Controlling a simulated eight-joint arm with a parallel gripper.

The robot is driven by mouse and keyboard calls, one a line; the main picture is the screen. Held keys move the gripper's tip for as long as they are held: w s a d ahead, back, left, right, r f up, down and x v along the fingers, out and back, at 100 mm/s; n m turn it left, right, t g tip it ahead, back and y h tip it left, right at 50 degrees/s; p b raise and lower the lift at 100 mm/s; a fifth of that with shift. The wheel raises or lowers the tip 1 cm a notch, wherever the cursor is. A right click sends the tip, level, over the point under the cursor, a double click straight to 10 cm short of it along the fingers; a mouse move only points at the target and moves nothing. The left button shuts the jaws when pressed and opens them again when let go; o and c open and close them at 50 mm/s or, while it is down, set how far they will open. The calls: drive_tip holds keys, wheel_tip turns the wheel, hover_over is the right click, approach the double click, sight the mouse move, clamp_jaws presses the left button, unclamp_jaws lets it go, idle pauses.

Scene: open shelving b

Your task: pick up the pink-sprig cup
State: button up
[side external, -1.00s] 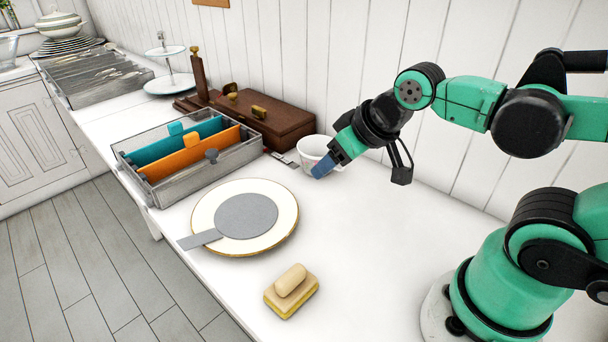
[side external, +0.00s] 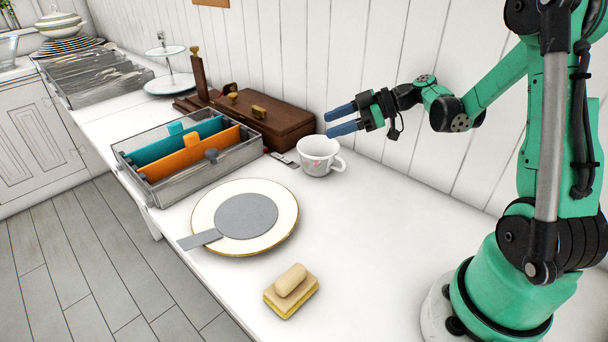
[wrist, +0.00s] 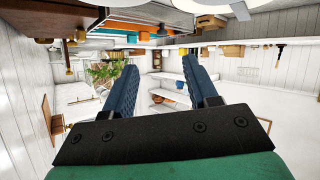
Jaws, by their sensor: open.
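The pink-sprig cup (side external: 316,158) is white with a small pink floral mark. It stands upright on the white counter beside the wooden box, its handle toward the right in the side view. My gripper (side external: 329,122) is open, with its two blue fingers apart and pointing left. It is above the cup, near the wall, and appears clear of the rim. In the wrist view my open fingers (wrist: 159,64) have nothing between them. I cannot clearly make out the cup there.
A brown wooden box (side external: 272,122) and a grey tray (side external: 205,172) with teal and orange dividers stand left of the cup. A gold-rimmed plate (side external: 283,221) carries a grey disc. A sponge (side external: 292,302) lies in front. The counter right of the cup is clear.

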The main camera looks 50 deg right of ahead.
sight(311, 160)
drive_tip(key=shift+d+f+n, duration=0.15)
drive_tip(key=shift+d+n, duration=0.15)
drive_tip(key=shift+d, duration=0.15)
drive_tip(key=shift+d+f, duration=0.1)
drive_tip(key=shift+f, duration=1.95)
wheel_tip(311, 160, down, 2)
drive_tip(key=shift+f, duration=0.15)
drive_tip(key=shift+x, duration=1.1)
drive_tip(key=shift+w+a+f, duration=0.3)
drive_tip(key=shift+f, duration=0.05)
clamp_jaws()
